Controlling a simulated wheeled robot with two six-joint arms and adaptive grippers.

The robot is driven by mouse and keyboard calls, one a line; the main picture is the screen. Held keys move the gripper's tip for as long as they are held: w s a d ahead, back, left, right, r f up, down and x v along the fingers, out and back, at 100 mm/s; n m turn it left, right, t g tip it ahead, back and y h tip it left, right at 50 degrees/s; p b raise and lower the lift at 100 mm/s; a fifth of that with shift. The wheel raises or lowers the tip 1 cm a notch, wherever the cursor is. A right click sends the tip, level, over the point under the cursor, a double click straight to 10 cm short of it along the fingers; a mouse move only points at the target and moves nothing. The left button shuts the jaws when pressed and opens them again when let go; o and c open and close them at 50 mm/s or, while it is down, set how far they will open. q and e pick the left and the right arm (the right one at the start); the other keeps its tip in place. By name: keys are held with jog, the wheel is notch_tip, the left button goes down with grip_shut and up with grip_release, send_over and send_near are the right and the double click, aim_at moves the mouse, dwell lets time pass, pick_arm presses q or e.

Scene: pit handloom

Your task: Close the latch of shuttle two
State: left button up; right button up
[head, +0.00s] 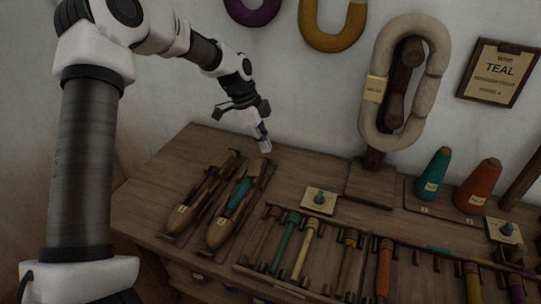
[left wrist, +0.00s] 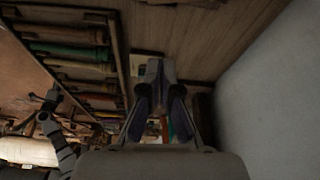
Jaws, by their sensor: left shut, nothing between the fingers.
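Two wooden shuttles lie side by side at the left end of the bench. Shuttle two (head: 222,232), the right one, carries a number tag and a teal bobbin (head: 240,193) in its hollow. A brown piece at its far end (head: 254,168) may be its latch; whether it is raised or down is too small to tell. My left gripper (head: 265,146) is shut and empty, above and beyond the far end of shuttle two, apart from it. Its fingers (left wrist: 160,108) also show in the left wrist view. A dark gripper-like part, probably my right gripper (left wrist: 46,112), shows there, its jaws unclear.
Shuttle one (head: 182,217) lies left of shuttle two. A rack of coloured bobbins (head: 290,240) stands to the right. A blue-knobbed plate (head: 320,200), a large yarn hank (head: 372,120) on a stand, and teal (head: 433,175) and orange (head: 478,187) cones are further right. The wall is close behind.

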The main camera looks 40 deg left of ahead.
pick_arm(q)
jog(key=shift+o, duration=1.1)
jog(key=shift+w+r, duration=0.1)
jog(key=shift+r, duration=0.1)
jog(key=n+g+y+p, duration=0.1)
jog(key=n+y+p, duration=0.5)
jog(key=n, duration=1.3)
send_over(256, 164)
jog(key=p, duration=0.2)
jog(key=shift+f+h, duration=0.9)
jog(key=shift+h, duration=0.3)
notch_tip(256, 164, down, 8)
jog(key=shift+f+b, duration=0.2)
jog(key=shift+b, duration=0.6)
grip_shut()
